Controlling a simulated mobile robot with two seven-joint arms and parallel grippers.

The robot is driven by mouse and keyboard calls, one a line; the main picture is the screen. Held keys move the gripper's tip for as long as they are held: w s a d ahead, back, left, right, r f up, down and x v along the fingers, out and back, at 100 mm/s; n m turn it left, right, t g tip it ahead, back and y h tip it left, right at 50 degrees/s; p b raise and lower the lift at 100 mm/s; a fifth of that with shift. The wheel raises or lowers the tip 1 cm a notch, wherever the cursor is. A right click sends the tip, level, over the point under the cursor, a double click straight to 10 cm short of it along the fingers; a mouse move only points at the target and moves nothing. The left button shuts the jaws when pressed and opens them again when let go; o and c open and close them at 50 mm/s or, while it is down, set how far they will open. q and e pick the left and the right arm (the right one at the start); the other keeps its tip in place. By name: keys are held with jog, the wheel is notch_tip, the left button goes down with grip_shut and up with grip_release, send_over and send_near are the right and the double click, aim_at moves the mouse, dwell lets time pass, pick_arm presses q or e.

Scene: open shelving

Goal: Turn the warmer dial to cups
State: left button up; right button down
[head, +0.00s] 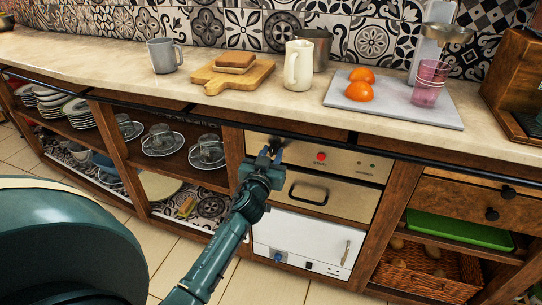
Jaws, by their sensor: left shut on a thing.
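The beige control panel (335,161) sits under the counter, with a red start button (321,157) near its middle and two small marks to the right. My left gripper (270,154) reaches up to the panel's left end, left of the red button. It is shut on a small dark dial there, which I take for the warmer dial. The fingers cover most of the dial, so its pointer and the labels around it cannot be read. My right gripper is out of view.
Below the panel are a beige drawer with a dark handle (307,194) and a white front (303,243) with a blue knob (277,257). The counter above holds a cutting board (232,79), a cream jug (298,65) and a grey tray (393,103).

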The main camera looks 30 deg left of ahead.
pick_arm(q)
jog(key=m, duration=0.6)
jog(key=shift+m+b, duration=0.3)
jog(key=shift+b, duration=0.1)
jog(key=shift+m+t+h, duration=0.3)
jog(key=shift+m, duration=2.1)
jog(key=o, duration=1)
jog(key=shift+f, duration=0.1)
jog(key=shift+c, duration=0.2)
